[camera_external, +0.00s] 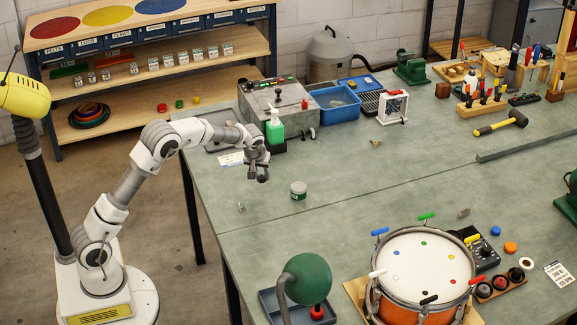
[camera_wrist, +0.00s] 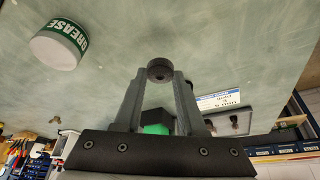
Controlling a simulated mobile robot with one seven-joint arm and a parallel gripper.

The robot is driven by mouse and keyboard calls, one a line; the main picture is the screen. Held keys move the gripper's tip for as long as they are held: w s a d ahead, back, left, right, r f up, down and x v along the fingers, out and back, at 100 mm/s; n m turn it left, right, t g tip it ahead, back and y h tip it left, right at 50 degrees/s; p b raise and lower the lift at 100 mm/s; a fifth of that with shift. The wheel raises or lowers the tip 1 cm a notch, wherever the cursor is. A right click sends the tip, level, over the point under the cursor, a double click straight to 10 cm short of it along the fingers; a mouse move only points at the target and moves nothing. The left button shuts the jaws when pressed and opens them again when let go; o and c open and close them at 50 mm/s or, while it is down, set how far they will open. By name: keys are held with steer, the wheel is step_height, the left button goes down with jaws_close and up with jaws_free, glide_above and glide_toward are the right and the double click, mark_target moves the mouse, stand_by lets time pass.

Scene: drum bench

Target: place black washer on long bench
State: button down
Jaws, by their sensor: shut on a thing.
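The black washer (camera_wrist: 160,70) is between the fingertips of my gripper (camera_wrist: 157,80) in the wrist view. My gripper is shut on it. In the external view my gripper (camera_external: 259,174) hangs above the left part of the long bench (camera_external: 345,160), and the washer is too small to make out clearly there. The bench has a grey-green top. It also fills most of the wrist view (camera_wrist: 110,85). The washer looks held above the surface, but the exact gap cannot be told.
A grease tin (camera_external: 299,191) stands just right of my gripper. A drum (camera_external: 420,270) and a green lamp (camera_external: 305,278) are in front. The middle of the bench is mostly clear.

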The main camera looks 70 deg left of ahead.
mark_target(261, 180)
steer(key=shift+d+f, duration=0.2)
steer(key=shift+f, duration=1.35)
steer(key=shift+f, duration=0.15)
steer(key=shift+c, duration=2.4)
jaws_free()
steer(key=p+v, duration=0.2)
steer(key=v, duration=1.5)
steer(key=shift+s+r, duration=0.2)
steer(key=shift+r, duration=0.05)
